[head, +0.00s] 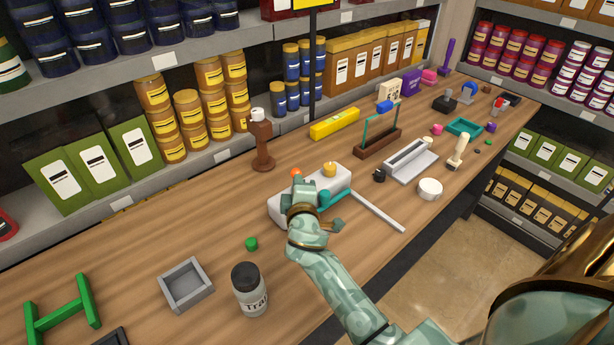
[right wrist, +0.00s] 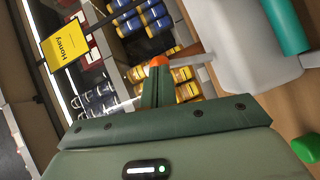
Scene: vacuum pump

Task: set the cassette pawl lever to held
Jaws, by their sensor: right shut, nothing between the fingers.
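A white, rounded device (head: 280,212) lies on the wooden counter, with a teal cylinder and a yellow knob (head: 330,169) on it. A small orange ball (head: 297,174), which looks like a lever's knob, shows just past my right gripper (head: 297,187). In the right wrist view the ball (right wrist: 160,61) sits at the tips of the shut green fingers (right wrist: 157,80); whether they touch is unclear. The white body (right wrist: 250,60) and teal cylinder (right wrist: 287,25) are at the right there. The lever's stem is mostly hidden, so its setting is unclear. My left gripper is out of view.
A light bar (head: 378,212) reaches right from near the device. A brown stand (head: 262,150) is behind it. A green cap (head: 251,244), a jar (head: 249,292) and a grey tray (head: 207,296) are at the front left. Stocked shelves line the back.

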